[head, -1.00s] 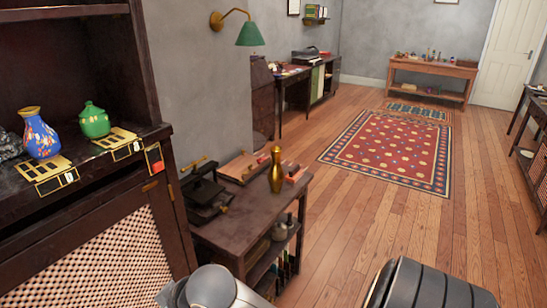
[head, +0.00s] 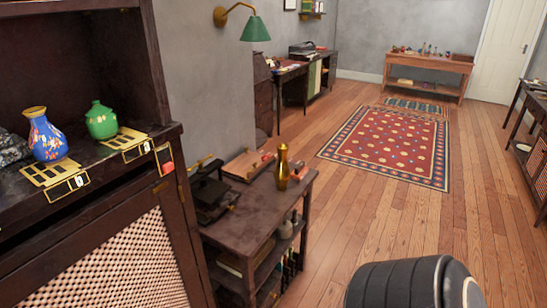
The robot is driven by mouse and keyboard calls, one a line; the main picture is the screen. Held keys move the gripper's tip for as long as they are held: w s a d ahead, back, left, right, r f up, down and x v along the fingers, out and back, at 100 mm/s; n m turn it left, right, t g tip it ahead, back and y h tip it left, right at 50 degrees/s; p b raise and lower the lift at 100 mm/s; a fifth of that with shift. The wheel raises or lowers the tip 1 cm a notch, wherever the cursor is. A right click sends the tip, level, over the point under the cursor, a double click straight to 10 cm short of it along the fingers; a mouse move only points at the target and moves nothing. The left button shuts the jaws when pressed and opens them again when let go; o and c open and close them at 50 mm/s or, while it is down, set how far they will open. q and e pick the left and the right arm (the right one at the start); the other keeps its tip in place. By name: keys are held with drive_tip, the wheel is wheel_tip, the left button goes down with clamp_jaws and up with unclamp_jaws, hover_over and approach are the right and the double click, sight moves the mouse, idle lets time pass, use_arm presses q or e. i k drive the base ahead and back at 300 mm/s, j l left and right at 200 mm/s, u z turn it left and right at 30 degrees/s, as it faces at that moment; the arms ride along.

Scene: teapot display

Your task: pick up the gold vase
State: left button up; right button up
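The gold vase (head: 282,167) stands upright on the top of a small dark wooden table (head: 258,215), close to its right end in the head view. It is slim, with a narrow neck and a shiny surface. Nothing touches it from above. Neither of my grippers is in view. A dark rounded part of my own body shows at the bottom right, apart from the table.
A dark cabinet (head: 175,160) at the left bears a blue patterned vase (head: 46,137) and a green lidded jar (head: 101,122). A black device (head: 208,190) and wooden trays (head: 245,164) share the small table. Open wooden floor (head: 345,215) and a red rug (head: 390,145) lie to the right.

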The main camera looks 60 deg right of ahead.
sight(282, 173)
drive_tip(key=i+z, duration=0.15)
drive_tip(key=z, duration=0.2)
drive_tip(key=i+j+z, duration=0.15)
drive_tip(key=z, duration=0.2)
